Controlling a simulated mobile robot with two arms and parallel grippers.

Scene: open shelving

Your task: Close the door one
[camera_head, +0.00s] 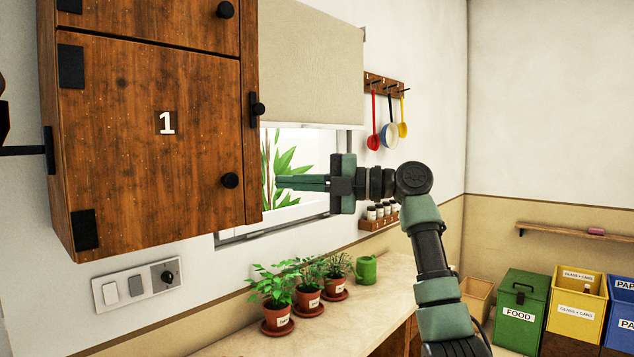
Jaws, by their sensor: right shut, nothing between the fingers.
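Door one (150,140) is the brown wooden cabinet door marked with a white 1, in the left part of the head view. It looks flush with the cabinet front, with no gap that I can see. Its black round knob (229,180) is near the right edge, and black hinge plates are on the left. My right gripper (278,182) is shut and empty, pointing left, to the right of the cabinet and in front of the window. It appears apart from the door. My left gripper is not in view.
Potted plants (307,298) and a green watering can (366,270) stand on the counter (375,304) below. A utensil rack (385,83) hangs on the wall beyond the window blind (312,60). Recycling bins (520,310) are at lower right. A switch panel (136,284) is under the cabinet.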

